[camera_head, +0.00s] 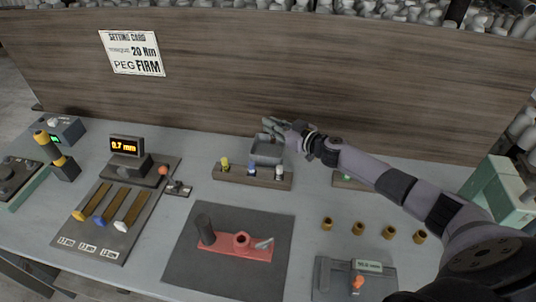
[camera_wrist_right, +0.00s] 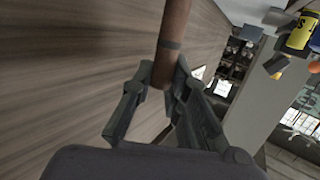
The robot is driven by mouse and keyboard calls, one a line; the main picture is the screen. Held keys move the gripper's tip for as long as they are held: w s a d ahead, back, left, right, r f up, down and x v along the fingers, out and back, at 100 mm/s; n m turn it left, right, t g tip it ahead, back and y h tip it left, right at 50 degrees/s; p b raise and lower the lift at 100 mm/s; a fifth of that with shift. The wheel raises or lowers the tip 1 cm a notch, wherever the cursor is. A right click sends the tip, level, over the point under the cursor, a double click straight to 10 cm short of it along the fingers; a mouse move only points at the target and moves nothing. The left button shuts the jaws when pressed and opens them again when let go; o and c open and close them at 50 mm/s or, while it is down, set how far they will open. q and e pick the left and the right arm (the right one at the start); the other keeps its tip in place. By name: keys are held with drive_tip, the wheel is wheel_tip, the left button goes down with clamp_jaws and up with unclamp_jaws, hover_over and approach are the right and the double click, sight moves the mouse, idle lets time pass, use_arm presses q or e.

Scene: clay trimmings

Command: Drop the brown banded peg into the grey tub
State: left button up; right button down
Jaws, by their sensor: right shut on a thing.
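My right gripper (camera_head: 273,127) is over the back of the table, just above the grey tub (camera_head: 266,159) in the head view. In the right wrist view, the right gripper (camera_wrist_right: 163,76) is shut on the brown banded peg (camera_wrist_right: 174,22), a brown cylinder with a darker band near the fingers. The peg runs out of the top of that view, so its far end is hidden. I cannot make the peg out in the head view. The tub stands behind a wooden rack, and its inside is hard to see. My left gripper is not in view.
The wooden rack (camera_head: 240,176) holds several small capped bottles in front of the tub. A wooden back panel (camera_head: 250,70) rises close behind. A dark mat (camera_head: 195,265) with a red fixture (camera_head: 240,251) lies in front. Several brass-coloured cups (camera_head: 358,229) stand right.

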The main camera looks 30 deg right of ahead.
drive_tip(key=c, duration=1.5)
unclamp_jaws()
drive_tip(key=v, duration=1.2)
